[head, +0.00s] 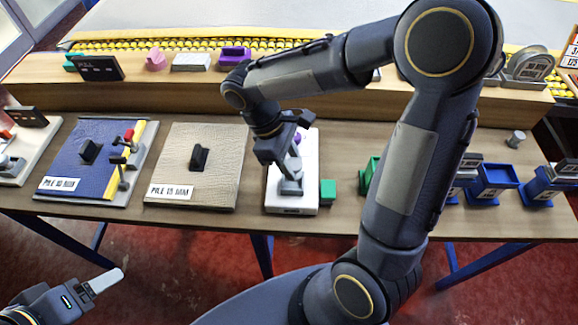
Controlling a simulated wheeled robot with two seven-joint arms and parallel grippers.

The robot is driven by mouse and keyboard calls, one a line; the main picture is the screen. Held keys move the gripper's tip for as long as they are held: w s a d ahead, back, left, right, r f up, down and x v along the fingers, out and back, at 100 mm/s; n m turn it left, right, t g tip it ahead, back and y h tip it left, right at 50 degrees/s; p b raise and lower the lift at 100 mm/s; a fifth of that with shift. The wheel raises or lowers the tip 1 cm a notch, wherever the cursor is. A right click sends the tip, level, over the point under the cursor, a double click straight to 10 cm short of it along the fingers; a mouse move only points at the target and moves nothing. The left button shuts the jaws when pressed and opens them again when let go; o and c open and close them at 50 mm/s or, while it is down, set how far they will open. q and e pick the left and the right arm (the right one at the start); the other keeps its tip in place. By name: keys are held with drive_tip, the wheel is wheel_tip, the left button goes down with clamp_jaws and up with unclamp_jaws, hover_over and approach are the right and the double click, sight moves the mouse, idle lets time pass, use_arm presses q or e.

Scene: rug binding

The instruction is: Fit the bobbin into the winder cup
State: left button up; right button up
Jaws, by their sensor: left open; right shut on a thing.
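My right gripper (279,148) reaches down over a white-based device (292,207) near the middle of the table. It is shut on a small grey piece, mostly hidden by the fingers; I cannot tell if this is the bobbin. The winder cup cannot be made out there. A small grey cylinder (515,139) stands apart at the table's right. My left gripper (104,281) is open and empty at the lower left, off the table's front edge.
A green block (328,191) sits just right of the white base. Left are a beige sample board (198,180) and a blue one (75,185). Blue bins (493,180) stand at the right. A raised wooden shelf (170,90) runs behind. My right arm hides part of the table.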

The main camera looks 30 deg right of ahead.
drive_tip(key=shift+w+d+f, duration=0.15)
drive_tip(key=shift+w+f, duration=0.45)
drive_tip(key=shift+f, duration=1.7)
drive_tip(key=shift+f+b, duration=0.5)
drive_tip(key=shift+f, duration=0.1)
drive_tip(key=o, duration=0.9)
drive_tip(key=shift+o, duration=0.2)
drive_tip(key=shift+r, duration=0.1)
